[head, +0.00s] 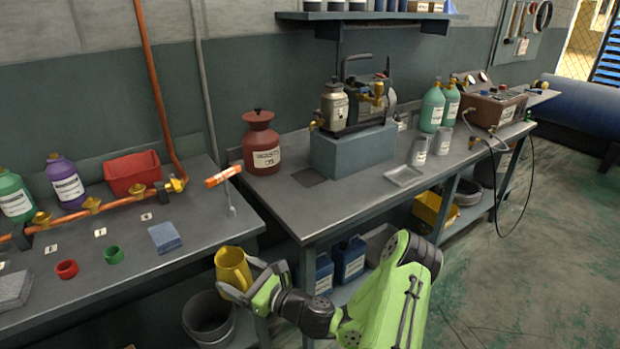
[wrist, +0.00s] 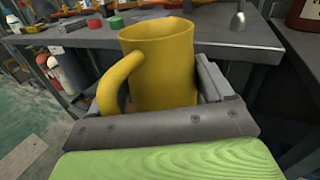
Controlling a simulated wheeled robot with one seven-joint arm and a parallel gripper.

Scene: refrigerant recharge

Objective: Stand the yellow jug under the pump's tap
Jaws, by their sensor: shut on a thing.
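The yellow jug (head: 233,268) is in my gripper (head: 250,285), in front of the gap between the two benches. In the wrist view the yellow jug (wrist: 165,65) stands upright between the jaws, its handle to the left and its rim open at the top. My gripper (wrist: 165,110) is shut on the jug's body. The pump (head: 355,100) stands on a grey-blue block (head: 350,150) on the right bench. A small brass tap (head: 314,125) sticks out at its left side, above the bench top. The jug is well apart from it, lower and nearer to me.
A red-brown canister (head: 261,145) stands left of the block. A dark square (head: 310,176) on the bench between them is clear. Silver cups (head: 419,150) and a small tray (head: 404,176) are to the right. A grey bucket (head: 209,318) is below the jug.

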